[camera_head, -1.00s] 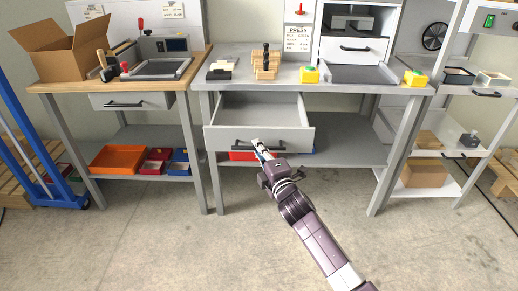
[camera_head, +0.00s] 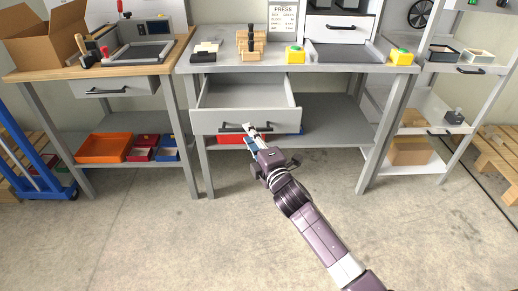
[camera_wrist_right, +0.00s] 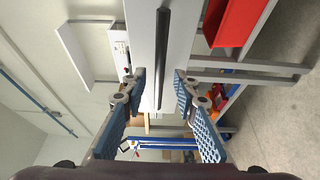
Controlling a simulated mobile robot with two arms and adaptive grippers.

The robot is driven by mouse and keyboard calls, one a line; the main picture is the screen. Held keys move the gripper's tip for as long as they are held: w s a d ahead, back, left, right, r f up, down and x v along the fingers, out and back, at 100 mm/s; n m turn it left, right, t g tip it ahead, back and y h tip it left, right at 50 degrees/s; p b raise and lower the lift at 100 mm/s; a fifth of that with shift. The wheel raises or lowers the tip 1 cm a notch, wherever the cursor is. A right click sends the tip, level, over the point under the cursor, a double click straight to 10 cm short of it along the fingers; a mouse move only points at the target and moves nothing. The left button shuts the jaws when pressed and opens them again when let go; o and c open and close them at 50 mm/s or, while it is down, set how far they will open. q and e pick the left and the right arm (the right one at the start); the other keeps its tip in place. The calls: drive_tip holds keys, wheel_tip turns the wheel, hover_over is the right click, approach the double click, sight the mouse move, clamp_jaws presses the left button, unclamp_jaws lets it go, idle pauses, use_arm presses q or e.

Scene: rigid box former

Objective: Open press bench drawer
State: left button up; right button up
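The press bench drawer (camera_head: 246,118) is pulled out under the middle bench, and its empty-looking inside shows. Its dark bar handle (camera_head: 231,128) is on the drawer front. My right gripper (camera_head: 249,132) is at the right part of the handle. In the right wrist view the handle (camera_wrist_right: 163,58) runs upright between the two blue-padded fingers of my right gripper (camera_wrist_right: 158,86). The fingers are spread, with a visible gap on each side of the handle. My left gripper is not in view.
The press bench (camera_head: 376,71) carries wooden blocks (camera_head: 250,44), yellow button boxes (camera_head: 295,54) and a grey tray (camera_head: 340,53). A red bin (camera_head: 232,140) is on the shelf below the drawer. The left bench has a closed drawer (camera_head: 112,87). The floor in front is clear.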

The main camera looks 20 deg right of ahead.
drive_tip(key=s+d, duration=0.1)
drive_tip(key=s, duration=0.7)
drive_tip(key=shift+s, duration=0.25)
